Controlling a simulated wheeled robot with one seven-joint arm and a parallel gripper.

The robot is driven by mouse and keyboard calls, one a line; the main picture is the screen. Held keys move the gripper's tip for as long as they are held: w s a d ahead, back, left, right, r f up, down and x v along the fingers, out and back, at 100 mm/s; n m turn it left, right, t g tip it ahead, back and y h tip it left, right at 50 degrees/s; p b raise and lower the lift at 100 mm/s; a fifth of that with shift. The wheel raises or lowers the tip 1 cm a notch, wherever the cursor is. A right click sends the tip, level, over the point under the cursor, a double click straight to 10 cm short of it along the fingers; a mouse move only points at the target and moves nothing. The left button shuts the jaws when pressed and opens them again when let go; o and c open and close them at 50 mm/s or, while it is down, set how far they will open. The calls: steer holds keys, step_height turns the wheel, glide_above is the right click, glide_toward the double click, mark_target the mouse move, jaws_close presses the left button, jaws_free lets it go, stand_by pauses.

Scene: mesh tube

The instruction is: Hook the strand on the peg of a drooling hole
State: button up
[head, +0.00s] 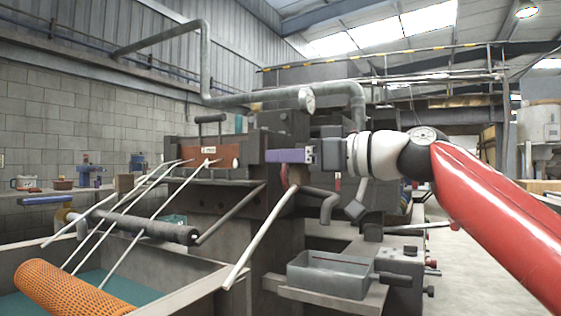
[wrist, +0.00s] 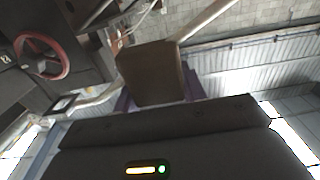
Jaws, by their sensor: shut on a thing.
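An orange-brown die plate (head: 222,156) with a label sits on the machine in the head view. Several thin white strands (head: 150,222) slope from its face down and left toward an orange mesh tube (head: 62,287) in a trough. My gripper (head: 292,158), with purple fingers, is to the right of the plate, apart from it. It is shut on a brown block (wrist: 152,72), which shows between the purple fingers in the wrist view. A long pale rod (head: 258,238) slants down and left from the block. The peg and the hole are too small to make out.
A dark roller (head: 150,229) crosses below the strands. A grey tray (head: 328,274) stands below my gripper. The trough wall (head: 185,297) runs along the front left. A red handwheel (wrist: 42,56) shows in the wrist view. Open floor lies at right.

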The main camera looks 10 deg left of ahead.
step_height(320, 180, up, 4)
steer(key=p, duration=0.2)
steer(key=shift+p, duration=0.35)
steer(key=shift+f, duration=0.1)
